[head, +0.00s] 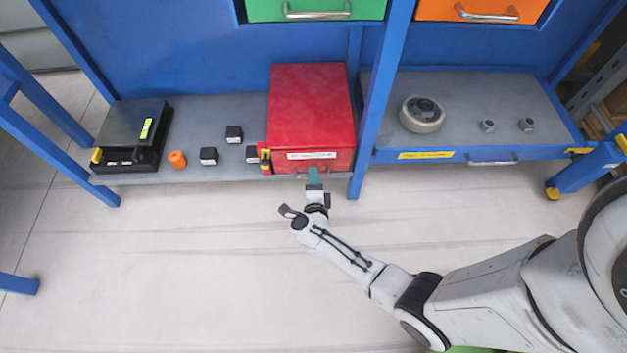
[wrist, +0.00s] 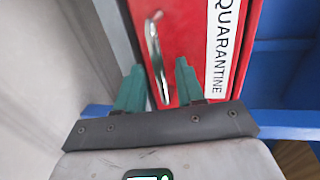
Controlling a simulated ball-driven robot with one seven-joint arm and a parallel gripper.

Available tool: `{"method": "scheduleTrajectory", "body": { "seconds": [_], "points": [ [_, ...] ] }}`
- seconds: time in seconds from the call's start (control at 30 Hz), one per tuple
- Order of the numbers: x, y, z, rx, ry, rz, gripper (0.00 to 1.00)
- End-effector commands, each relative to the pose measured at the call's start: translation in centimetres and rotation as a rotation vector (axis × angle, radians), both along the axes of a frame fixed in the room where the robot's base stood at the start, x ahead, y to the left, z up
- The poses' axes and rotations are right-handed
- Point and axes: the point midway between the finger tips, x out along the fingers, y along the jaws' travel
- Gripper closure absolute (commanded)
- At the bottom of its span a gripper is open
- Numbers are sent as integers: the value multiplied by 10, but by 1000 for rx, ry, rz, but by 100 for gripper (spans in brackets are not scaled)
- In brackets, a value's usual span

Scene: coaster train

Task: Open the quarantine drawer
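The quarantine drawer is the red box (head: 309,108) on the grey lower shelf, with a white label on its front. It looks shut. In the wrist view its red front (wrist: 184,22) bears the word QUARANTINE, and a curved silver handle (wrist: 154,50) stands out from it. My gripper (head: 314,176) is right at the drawer's front, below the label. In the wrist view my gripper (wrist: 158,82) has its two teal fingers apart, one on each side of the handle's lower end. I cannot tell whether either finger touches the handle.
A blue post (head: 382,95) stands just right of the red box. Left of it are small black blocks (head: 209,156), an orange cylinder (head: 177,159) and a black case (head: 132,135). A wheel (head: 422,115) lies on the right bench. The floor in front is clear.

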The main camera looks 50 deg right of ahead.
Motion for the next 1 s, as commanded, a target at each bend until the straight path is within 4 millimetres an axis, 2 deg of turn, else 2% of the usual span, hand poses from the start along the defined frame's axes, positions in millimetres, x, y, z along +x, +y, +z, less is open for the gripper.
{"method": "scheduleTrajectory", "body": {
  "seconds": [0.17,0.57,1.0],
  "points": [
    [0,0,0,0,0,0,63],
    [0,0,0,0,0,0,100],
    [0,0,0,0,0,0,100]
  ]
}}
